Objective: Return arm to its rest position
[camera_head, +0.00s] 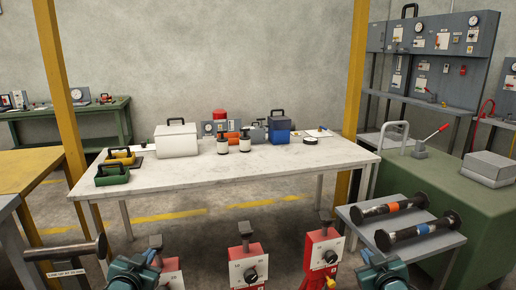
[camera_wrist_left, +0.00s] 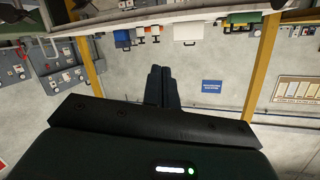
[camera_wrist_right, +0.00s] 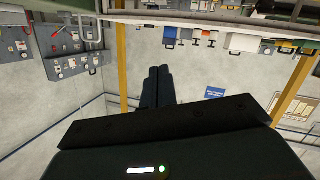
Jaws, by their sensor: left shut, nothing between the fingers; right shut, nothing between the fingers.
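Both arms show only partly in the head view, as teal and dark parts at the bottom edge, left and right of centre. In the left wrist view my left gripper (camera_wrist_left: 158,72) has its two dark fingers together with nothing between them. In the right wrist view my right gripper (camera_wrist_right: 158,72) is likewise shut and empty. Two dark flanged spools lie on a small grey side table (camera_head: 352,218) at right, one with an orange band (camera_head: 391,208) and one with a blue band (camera_head: 418,232). Another dark spool (camera_head: 68,251) lies at far left. Both grippers are apart from the spools.
The white workbench (camera_head: 240,176) ahead holds boxes, jars and tool carriers. Yellow posts (camera_head: 59,90) (camera_head: 355,75) flank it. A green cabinet (camera_head: 440,190) stands at right.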

